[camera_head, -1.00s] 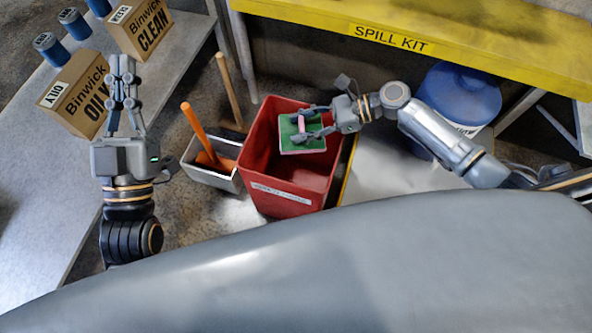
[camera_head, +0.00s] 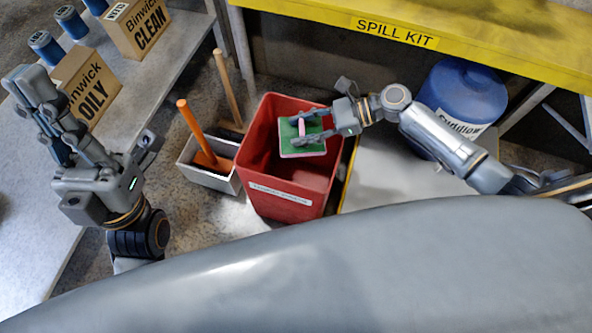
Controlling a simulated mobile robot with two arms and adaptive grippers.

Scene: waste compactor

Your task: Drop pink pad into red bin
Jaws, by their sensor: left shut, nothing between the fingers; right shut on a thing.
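The pad (camera_head: 293,146) shows a green face with a pale pinkish edge and a pink bar on top. My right gripper (camera_head: 301,127) is shut on this pink bar and holds the pad over the mouth of the red bin (camera_head: 285,203). The bin stands upright on the floor, with a white label on its front. How far the pad is above or inside the rim is hard to tell. My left gripper (camera_head: 24,90) is shut and empty, at the far left over the grey bench, in front of the oily box.
The bench (camera_head: 40,215) at left bears Binwick boxes (camera_head: 85,85) and blue cans (camera_head: 45,47). A yellow spill kit shelf (camera_head: 480,45) and blue drum (camera_head: 460,100) are behind and right.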

